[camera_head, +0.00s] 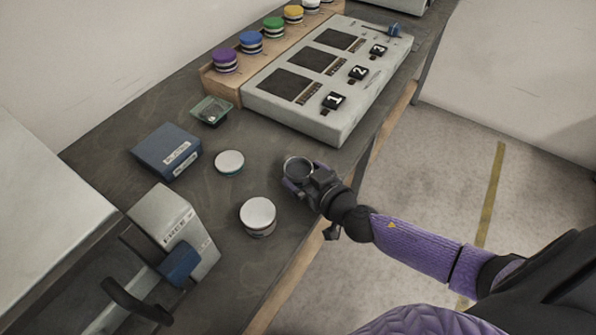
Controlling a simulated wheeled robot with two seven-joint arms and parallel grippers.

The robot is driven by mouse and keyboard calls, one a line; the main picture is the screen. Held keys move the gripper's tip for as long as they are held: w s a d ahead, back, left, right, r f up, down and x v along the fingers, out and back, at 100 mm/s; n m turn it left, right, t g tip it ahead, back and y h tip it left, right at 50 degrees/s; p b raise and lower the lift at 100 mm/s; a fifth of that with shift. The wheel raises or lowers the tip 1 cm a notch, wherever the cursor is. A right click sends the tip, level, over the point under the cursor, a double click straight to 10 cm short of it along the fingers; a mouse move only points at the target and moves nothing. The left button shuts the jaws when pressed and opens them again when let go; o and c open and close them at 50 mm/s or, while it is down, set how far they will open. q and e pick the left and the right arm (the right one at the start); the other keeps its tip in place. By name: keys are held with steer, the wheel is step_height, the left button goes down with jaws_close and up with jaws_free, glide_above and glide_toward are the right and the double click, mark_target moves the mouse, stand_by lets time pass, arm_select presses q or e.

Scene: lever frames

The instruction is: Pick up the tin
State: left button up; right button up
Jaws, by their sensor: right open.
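A round tin with a white lid (258,211) stands upright on the dark bench near its front edge. A smaller, flatter round tin with a white top (229,162) lies behind it. A round dark-topped thing with a pale rim (298,169) is at my right gripper (297,180). The gripper is open, with its fingers at either side of this round thing; I cannot tell whether they touch it. The gripper is to the right of both white-topped tins. The picture does not say which one is the tin. My left gripper is not in view.
A grey numbered lever panel (322,88) stands behind, beside a wooden rack (225,88) of coloured round knobs. The bench edge is close by.

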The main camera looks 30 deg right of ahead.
steer(key=shift+x, duration=0.9)
steer(key=c, duration=1.1)
